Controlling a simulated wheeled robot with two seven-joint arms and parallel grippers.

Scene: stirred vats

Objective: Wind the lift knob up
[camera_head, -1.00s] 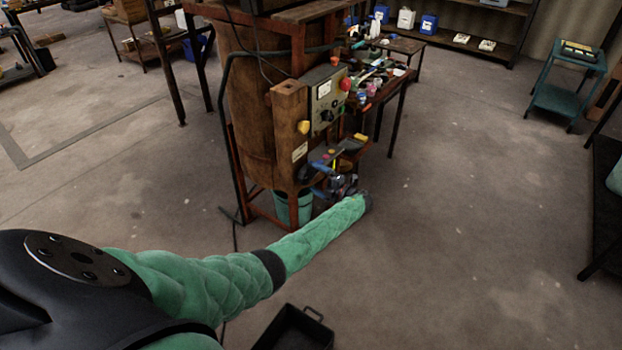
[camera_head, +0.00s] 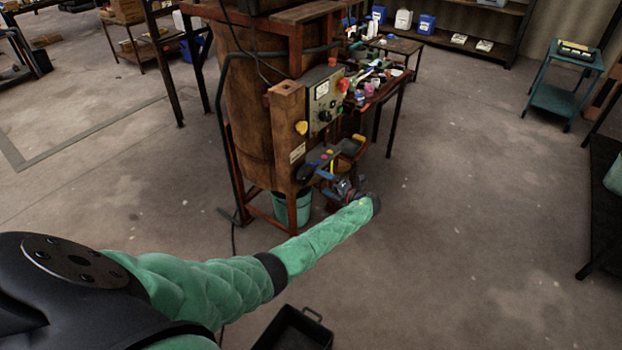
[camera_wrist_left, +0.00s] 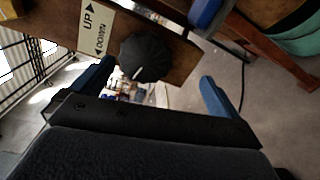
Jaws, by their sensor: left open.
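The lift knob is a black fluted knob with a white pointer line, and it shows in the left wrist view (camera_wrist_left: 146,57). It sits on the wooden post beside a pale UP/DOWN label (camera_wrist_left: 95,28). In the head view the knob (camera_head: 305,172) is a dark shape low on the post, under the label (camera_head: 297,152). My left gripper (camera_wrist_left: 153,88) is open, with its blue fingers apart. The knob shows between and just beyond the fingers, with no contact visible. In the head view my left gripper (camera_head: 325,170) is small and partly hidden among other shapes. My right gripper is out of view.
A control box (camera_head: 324,103) and a yellow knob (camera_head: 301,128) sit above on the vat frame. A teal bucket (camera_head: 292,208) stands below. A cluttered table (camera_head: 388,88) is behind. A black tray (camera_head: 293,330) lies on the floor in front.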

